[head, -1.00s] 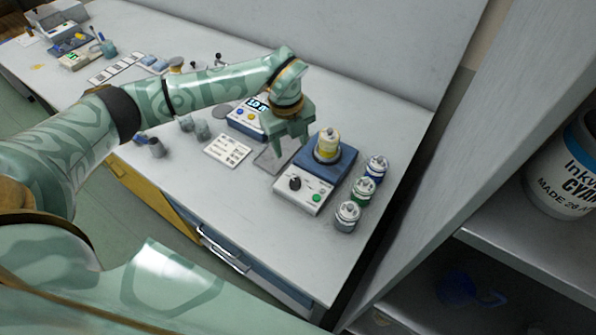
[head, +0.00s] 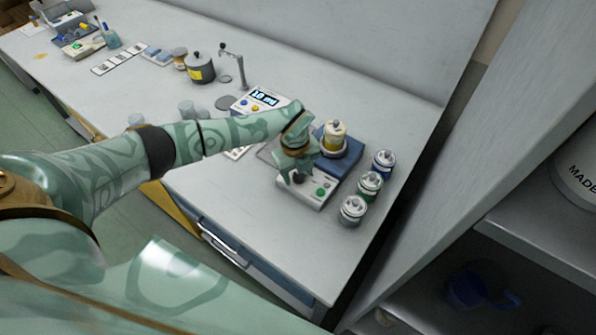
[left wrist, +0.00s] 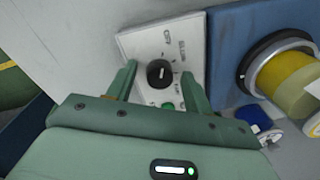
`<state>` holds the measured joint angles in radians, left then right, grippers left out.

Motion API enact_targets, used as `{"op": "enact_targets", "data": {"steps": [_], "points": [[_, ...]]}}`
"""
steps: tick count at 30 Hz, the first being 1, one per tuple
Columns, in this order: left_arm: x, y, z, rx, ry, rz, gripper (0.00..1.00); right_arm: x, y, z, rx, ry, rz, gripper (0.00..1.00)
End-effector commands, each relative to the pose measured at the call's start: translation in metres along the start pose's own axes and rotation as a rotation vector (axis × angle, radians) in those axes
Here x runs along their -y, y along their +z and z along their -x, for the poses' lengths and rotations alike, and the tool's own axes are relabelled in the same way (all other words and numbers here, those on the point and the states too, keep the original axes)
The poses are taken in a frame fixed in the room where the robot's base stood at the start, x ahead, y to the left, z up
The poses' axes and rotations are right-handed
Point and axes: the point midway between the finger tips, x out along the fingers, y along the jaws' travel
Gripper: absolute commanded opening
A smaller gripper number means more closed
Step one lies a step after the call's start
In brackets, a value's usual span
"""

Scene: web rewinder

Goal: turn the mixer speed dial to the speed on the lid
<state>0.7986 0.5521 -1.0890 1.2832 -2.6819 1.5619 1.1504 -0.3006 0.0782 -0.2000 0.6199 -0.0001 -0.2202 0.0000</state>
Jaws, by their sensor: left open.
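The mixer (head: 345,161) is a blue box with a pale front panel (head: 317,199), standing near the right end of the bench. Its black speed dial (left wrist: 159,73) shows in the left wrist view, with small markings around it that I cannot read. A yellow-labelled jar (head: 335,137) with a pale lid sits on the mixer; no speed on the lid is legible. My left gripper (head: 299,180) is over the panel, open, its fingers (left wrist: 160,76) on either side of the dial with gaps. It partly hides the panel in the head view.
Several small lidded jars (head: 369,185) stand in a row just right of the mixer. A device with a lit display (head: 264,98) stands behind my left forearm. A grey shelf unit (head: 540,228) rises at the right. The bench front is clear.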

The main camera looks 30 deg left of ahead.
Motion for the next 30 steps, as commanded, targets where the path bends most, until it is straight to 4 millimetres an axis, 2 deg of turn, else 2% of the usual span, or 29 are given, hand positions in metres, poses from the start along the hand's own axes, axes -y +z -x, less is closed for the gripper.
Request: {"op": "enact_targets", "data": {"steps": [3,6,8,20,30], "points": [[0.0,0.0001,0.0004,0.0,0.0,0.0,0.49,-0.0006,-0.0004,0.0002,-0.001,0.001,0.0,1.0],[-0.0001,0.0001,0.0004,0.0,0.0,0.0,0.21,-0.001,-0.0004,0.0002,-0.001,0.001,0.0,1.0],[-0.0001,0.0002,0.0004,0.0,0.0,0.0,0.07,-0.0013,-0.0004,0.0002,-0.001,0.002,0.0,1.0],[0.0001,0.0008,0.0013,-0.001,0.0,-0.052,0.07,-0.0026,-0.001,0.0023,-0.002,0.003,0.0,1.0],[0.0012,0.0018,0.0024,-0.013,-0.001,-0.296,0.07,-0.0031,-0.0029,0.0098,-0.005,0.004,0.001,1.0]]}}
